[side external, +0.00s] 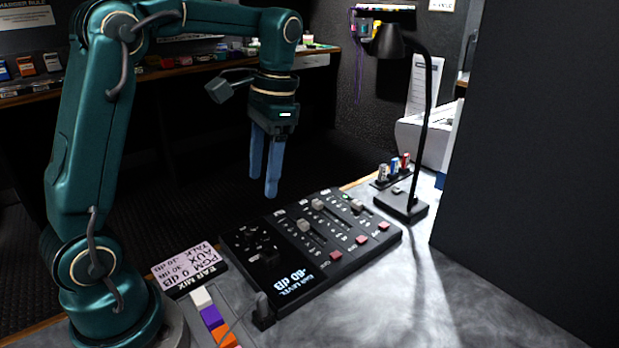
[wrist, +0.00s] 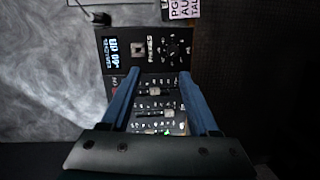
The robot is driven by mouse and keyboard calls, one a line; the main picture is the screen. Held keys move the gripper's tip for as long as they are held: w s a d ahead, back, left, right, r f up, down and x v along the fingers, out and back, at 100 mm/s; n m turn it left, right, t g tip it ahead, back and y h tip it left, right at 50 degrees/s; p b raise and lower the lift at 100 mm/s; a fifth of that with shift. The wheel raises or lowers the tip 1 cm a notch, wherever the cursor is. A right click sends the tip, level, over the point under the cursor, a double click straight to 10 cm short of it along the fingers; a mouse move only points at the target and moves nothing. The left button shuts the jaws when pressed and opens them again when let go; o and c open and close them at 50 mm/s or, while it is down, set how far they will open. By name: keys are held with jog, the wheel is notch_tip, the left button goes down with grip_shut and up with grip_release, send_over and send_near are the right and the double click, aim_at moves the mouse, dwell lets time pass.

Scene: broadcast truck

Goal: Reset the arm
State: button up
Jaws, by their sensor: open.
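My gripper (side external: 264,190) hangs pointing down above the far edge of the desk, with its two blue fingers apart and nothing between them. The fingertips are clear of the black mixing panel (side external: 322,262), which lies below and in front of them. In the wrist view my gripper (wrist: 165,88) shows both blue fingers spread, with the panel (wrist: 146,62) seen beyond and between them. The panel has sliders, a round control cluster, pink-red buttons and a lit display reading -60 dB.
A desk lamp (side external: 428,110) stands right of the panel, near a small holder of coloured cylinders (side external: 394,168). A label card (side external: 188,268) and coloured blocks (side external: 210,318) lie near my base. A dark wall (side external: 540,150) rises at right. The front desk surface (side external: 385,300) is bare.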

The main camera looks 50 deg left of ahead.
jog(key=s+d+r+t, duration=0.4)
jog(key=s+d, duration=0.2)
jog(key=s+d+f+n+t+h, duration=0.1)
jog(key=s+d+f+t, duration=0.2)
jog(key=s+f, duration=0.1)
jog(key=shift+f, duration=0.25)
jog(key=shift+s, duration=0.1)
dwell(0.6)
